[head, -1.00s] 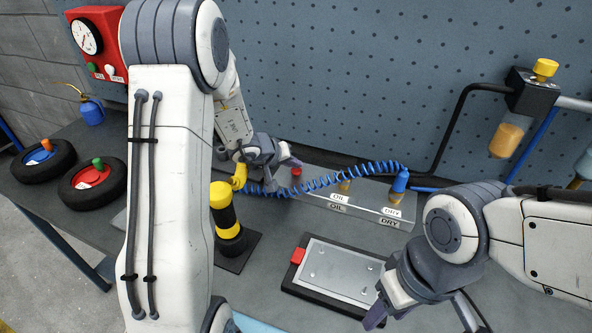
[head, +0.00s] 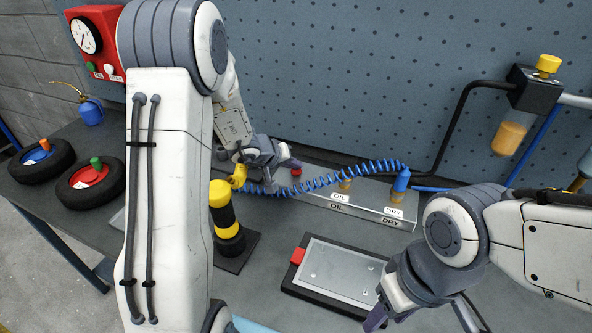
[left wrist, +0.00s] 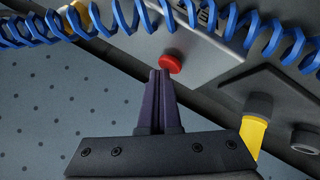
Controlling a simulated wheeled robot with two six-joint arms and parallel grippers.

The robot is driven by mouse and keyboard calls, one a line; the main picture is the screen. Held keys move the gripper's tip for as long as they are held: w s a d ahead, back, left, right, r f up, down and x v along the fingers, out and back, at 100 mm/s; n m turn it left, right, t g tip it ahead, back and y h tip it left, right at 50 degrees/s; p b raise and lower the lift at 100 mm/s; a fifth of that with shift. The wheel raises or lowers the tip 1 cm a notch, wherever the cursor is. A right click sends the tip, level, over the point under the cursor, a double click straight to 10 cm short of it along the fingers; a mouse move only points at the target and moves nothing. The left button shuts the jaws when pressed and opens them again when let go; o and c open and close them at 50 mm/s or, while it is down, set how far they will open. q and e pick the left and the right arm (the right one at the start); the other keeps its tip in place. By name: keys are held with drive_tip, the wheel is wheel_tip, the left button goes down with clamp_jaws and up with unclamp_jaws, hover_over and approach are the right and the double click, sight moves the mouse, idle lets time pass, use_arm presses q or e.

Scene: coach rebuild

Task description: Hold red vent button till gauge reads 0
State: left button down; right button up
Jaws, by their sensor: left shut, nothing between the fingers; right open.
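A small round red button (head: 297,171) sits on the metal block behind the coiled blue hose. It also shows in the left wrist view (left wrist: 171,63). My left gripper (head: 291,163) is shut and empty, its dark fingertips (left wrist: 160,74) beside the button. Whether they touch it I cannot tell. The gauge (head: 85,36) is a white dial with a dark needle on a red box at the upper left. Its reading is too small to make out. My right gripper (head: 425,316) is open and empty at the lower edge, right of the metal plate.
The coiled blue hose (head: 340,176) runs close to my left gripper. A black and yellow cylinder (head: 222,208) stands nearby on the bench. A silver plate (head: 340,270) lies in front of the block (head: 360,207) labelled OIL and DRY. Two small wheels (head: 42,160) lie at the left.

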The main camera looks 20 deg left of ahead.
sight(294, 173)
use_arm(q)
drive_tip(key=shift+f, duration=0.25)
idle(1.2)
drive_tip(key=shift+r, duration=0.1)
idle(2.8)
drive_tip(key=shift+r, duration=0.9)
drive_tip(key=shift+r+p, duration=1.6)
drive_tip(key=shift+r, duration=0.9)
